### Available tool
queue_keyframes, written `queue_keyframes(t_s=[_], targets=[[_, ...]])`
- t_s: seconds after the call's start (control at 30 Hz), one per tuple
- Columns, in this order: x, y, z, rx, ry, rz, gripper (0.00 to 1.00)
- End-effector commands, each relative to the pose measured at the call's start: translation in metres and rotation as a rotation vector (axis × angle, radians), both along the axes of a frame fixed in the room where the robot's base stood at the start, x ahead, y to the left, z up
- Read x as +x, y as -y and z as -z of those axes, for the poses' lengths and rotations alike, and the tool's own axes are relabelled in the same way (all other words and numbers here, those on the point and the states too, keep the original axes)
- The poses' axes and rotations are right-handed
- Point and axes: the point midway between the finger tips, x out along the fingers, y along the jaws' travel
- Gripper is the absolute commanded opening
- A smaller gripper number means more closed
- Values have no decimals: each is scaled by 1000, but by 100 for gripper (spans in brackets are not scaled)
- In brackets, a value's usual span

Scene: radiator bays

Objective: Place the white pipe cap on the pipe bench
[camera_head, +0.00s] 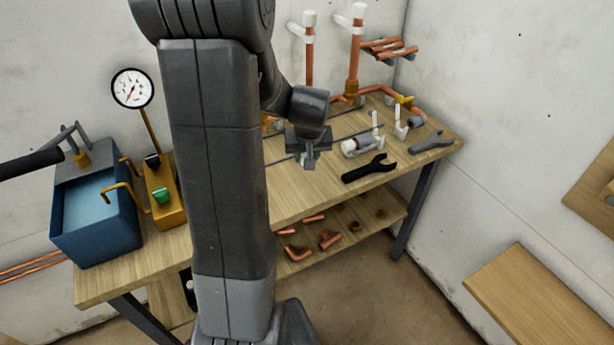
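The pipe bench (290,205) is a wooden workbench against the wall, with dark legs and a lower shelf. I cannot tell which white piece is the task's pipe cap. My gripper (309,163) points down over the middle of the bench, left of the dark wrench. A small pale, greenish bit shows at its fingers, too small to identify. Whether the fingers are open or shut is unclear. My arm hides part of the bench.
A blue tank (95,215) with a pressure gauge (132,88) stands at the left end. A dark wrench (370,169), a grey wrench (431,143) and white fittings (358,147) lie on the right half. Copper fittings (330,239) lie on the lower shelf. The bench's front strip looks clear.

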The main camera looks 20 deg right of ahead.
Motion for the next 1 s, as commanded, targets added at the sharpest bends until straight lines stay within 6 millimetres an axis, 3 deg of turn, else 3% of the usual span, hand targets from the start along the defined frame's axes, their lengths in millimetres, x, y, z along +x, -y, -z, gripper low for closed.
queue_keyframes(t_s=[0.1, 0.33, 0.53, 0.93, 0.97, 1.0], targets=[[0, 0, 19, 1, -3, -1, 13], [0, 0, 36, 0, -1, -1, 13], [0, 0, 62, 0, -2, -1, 13], [0, 0, 69, -2, 0, -1, 13], [0, 0, 67, -2, 0, -1, 38], [0, 0, 67, -2, 0, -1, 46]])
